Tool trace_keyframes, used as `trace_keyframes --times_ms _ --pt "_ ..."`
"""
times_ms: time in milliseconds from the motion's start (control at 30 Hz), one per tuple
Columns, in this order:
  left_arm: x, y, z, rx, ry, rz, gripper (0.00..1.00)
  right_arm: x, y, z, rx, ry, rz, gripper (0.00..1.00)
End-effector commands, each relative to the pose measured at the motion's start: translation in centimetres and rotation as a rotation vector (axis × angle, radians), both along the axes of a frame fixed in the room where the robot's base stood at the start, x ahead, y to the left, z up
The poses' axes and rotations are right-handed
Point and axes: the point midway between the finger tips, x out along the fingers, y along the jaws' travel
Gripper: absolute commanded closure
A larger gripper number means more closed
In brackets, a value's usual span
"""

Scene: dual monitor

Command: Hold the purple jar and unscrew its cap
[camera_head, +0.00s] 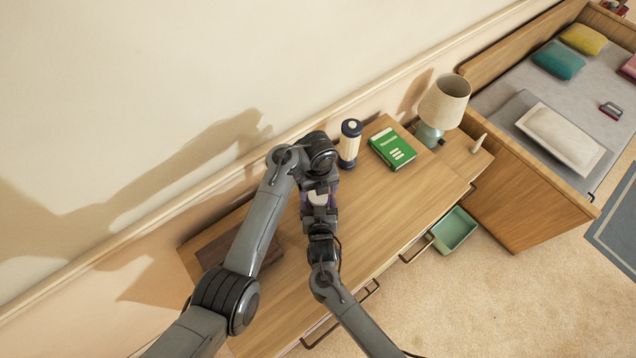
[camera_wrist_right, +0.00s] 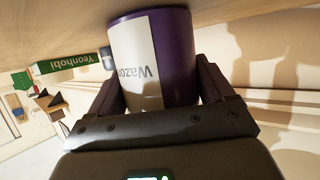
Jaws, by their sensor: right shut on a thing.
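The purple jar (camera_head: 305,203) stands on the wooden desk, mostly covered by my two grippers in the head view; its pale cap (camera_head: 318,197) shows between them. In the right wrist view the jar (camera_wrist_right: 181,55) is purple with a white label and sits between my right fingers. My right gripper (camera_head: 322,213) is shut on the jar from the front side; it also shows in the right wrist view (camera_wrist_right: 160,95). My left gripper (camera_head: 320,187) is right at the far side of the cap. Whether its fingers are open, or touch the cap, is too small to tell.
A brown flat object (camera_head: 222,250) lies at the left. The wall runs close behind. The desk's right front part is clear.

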Motion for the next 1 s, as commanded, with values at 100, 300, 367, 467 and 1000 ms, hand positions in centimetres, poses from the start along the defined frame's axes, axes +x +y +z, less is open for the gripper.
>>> trace_keyframes --times_ms 100,300,367,467,1000 --pt "0.0 0.0 -1.2 0.002 0.001 -0.001 0.19 0.0 0.0 0.0 0.0 0.0 0.0 1.0" --pt "0.0 0.0 -2.1 0.001 0.0 -0.001 0.19 0.0 0.0 0.0 0.0 0.0 0.0 1.0" --pt "0.0 0.0 -2.2 0.001 0.0 -0.001 0.19 0.0 0.0 0.0 0.0 0.0 0.0 1.0" --pt "0.0 0.0 -2.3 0.0 -0.001 -0.001 0.19 0.0 0.0 0.0 0.0 0.0 0.0 1.0" --pt "0.0 0.0 -2.2 0.0 -0.001 0.002 0.77 0.0 0.0 0.0 0.0 0.0 0.0 1.0"
